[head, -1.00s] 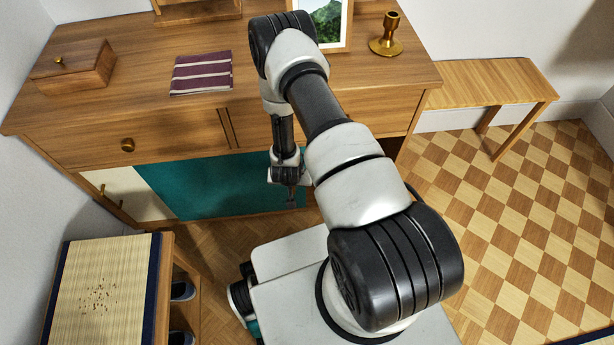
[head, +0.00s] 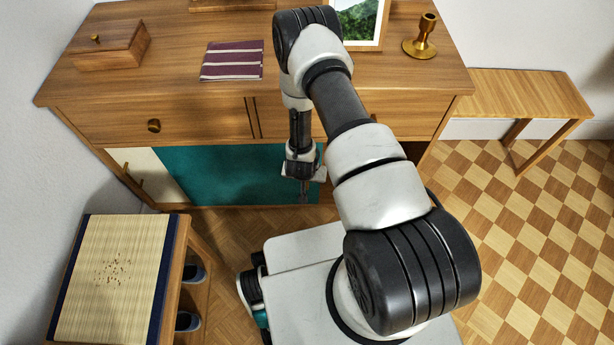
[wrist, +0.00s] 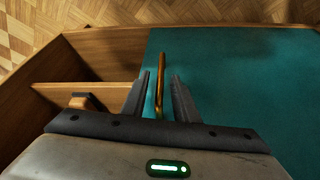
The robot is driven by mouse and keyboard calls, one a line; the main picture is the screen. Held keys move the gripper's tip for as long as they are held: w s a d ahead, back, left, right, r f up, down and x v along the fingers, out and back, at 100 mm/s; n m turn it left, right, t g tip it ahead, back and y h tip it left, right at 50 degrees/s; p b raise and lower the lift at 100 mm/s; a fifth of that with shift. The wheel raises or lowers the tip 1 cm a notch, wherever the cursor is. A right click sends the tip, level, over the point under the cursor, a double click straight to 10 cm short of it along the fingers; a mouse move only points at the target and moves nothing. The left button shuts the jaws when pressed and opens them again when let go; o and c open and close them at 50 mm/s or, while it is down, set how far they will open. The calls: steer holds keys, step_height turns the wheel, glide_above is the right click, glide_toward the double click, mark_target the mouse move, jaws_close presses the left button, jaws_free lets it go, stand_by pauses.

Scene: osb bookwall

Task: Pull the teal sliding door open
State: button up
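The teal sliding door (head: 220,175) fills the lower middle of the wooden cabinet's front in the head view. In the wrist view the teal door (wrist: 240,85) takes up the right side, with an upright brass handle (wrist: 159,78) near its left edge. My gripper (wrist: 161,78) has its two dark fingers apart, one on each side of the handle. Gaps show between handle and fingers, so I see no grip on it. In the head view my gripper (head: 304,190) is low in front of the door, and my arm hides part of the cabinet front.
An open compartment with a shelf (wrist: 85,90) lies left of the door in the wrist view. A cream panel (head: 145,170) is at the cabinet's left. A mat-topped stool (head: 172,270) stands front left, a bench (head: 520,92) right. Checkered floor (head: 520,230) is clear.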

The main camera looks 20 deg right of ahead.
steer(key=p+v, duration=0.4)
steer(key=v, duration=1.3)
steer(key=shift+s+r+p, duration=0.15)
steer(key=shift+p, duration=0.2)
steer(key=shift+a, duration=0.1)
